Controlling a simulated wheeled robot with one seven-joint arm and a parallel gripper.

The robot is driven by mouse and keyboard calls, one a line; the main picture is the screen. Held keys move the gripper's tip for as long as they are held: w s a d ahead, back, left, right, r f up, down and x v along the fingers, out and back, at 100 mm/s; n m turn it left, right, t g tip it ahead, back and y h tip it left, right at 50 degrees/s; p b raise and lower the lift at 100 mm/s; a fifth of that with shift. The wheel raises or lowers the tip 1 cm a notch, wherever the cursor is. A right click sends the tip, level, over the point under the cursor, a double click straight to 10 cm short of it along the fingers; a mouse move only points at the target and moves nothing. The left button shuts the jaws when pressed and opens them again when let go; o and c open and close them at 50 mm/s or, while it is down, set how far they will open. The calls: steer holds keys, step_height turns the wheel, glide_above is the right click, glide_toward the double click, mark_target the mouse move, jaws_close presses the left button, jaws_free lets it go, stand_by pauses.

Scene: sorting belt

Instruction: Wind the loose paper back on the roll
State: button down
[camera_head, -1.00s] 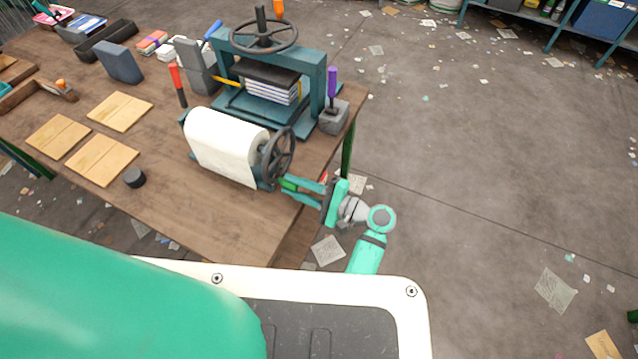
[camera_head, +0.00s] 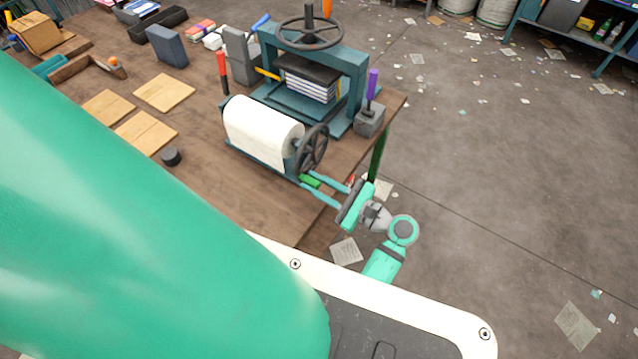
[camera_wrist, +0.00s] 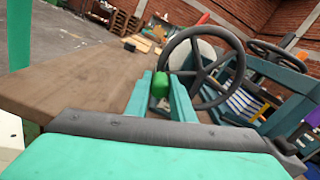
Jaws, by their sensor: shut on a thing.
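The paper roll (camera_head: 262,130) lies in a blue-green stand on the wooden table, near its right edge. The hanging flap of paper seen before no longer shows; the paper lies around the roll. A dark spoked handwheel (camera_head: 312,148) is at the roll's right end, and the wheel (camera_wrist: 203,68) fills the upper middle of the wrist view. My gripper (camera_head: 316,183) is at the wheel's lower rim, shut on the green handle (camera_head: 310,181). In the wrist view the green handle (camera_wrist: 160,86) sits between my two fingers. The roll's far side is hidden.
A press with a handwheel (camera_head: 311,30) and a stack of books stands behind the roll. A purple-handled tool (camera_head: 372,86) stands in a grey block at its right. Wooden boards (camera_head: 146,132) and a dark round piece (camera_head: 171,156) lie left of the roll.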

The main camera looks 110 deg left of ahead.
stand_by(0.4)
steer(key=c, duration=1.5)
jaws_free()
steer(key=shift+c, duration=0.2)
steer(key=shift+w, duration=0.1)
steer(key=v, duration=1)
steer(key=shift+w, duration=0.35)
steer(key=shift+d, duration=0.1)
